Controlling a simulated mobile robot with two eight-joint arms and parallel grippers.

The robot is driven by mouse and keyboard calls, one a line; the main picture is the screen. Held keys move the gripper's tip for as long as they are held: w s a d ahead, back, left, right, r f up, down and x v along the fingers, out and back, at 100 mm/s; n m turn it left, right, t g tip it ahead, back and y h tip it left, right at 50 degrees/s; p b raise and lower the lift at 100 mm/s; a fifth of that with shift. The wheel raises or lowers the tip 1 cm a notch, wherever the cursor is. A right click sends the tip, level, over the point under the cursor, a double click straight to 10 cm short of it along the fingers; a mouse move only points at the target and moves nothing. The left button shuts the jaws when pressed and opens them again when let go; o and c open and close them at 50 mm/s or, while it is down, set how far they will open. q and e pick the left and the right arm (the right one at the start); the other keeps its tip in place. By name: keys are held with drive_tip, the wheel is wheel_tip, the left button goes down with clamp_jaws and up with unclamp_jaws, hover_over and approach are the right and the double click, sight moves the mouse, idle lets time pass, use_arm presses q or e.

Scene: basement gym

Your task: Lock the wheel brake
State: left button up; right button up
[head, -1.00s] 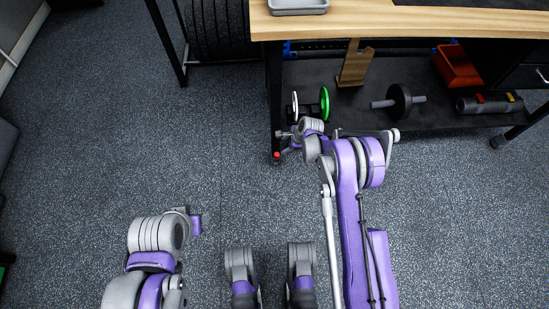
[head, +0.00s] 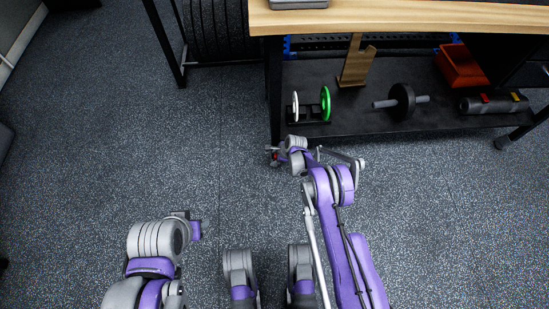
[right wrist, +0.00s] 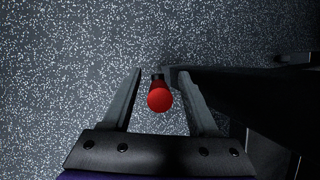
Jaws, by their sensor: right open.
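The wheel brake lever has a red rounded end, low at the workbench's front left leg (head: 273,95). In the right wrist view the red end (right wrist: 160,97) lies between the two fingers of my right gripper (right wrist: 160,72), with a gap on both sides. The gripper is open. In the head view my right gripper (head: 273,155) is at the foot of that leg and mostly covers the brake; the wheel itself is hard to make out. My left arm is at the lower left, away from the bench; its fingers are not visible.
The wooden workbench top (head: 400,21) overhangs a dark lower shelf (head: 360,119). On the shelf are a green disc (head: 325,103), a dumbbell (head: 402,101) and a red bin (head: 460,66). A rack with black plates (head: 215,30) stands left. The floor at left is clear.

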drive_tip(key=shift+f, duration=0.1)
clamp_jaws()
idle(0.3)
idle(1.1)
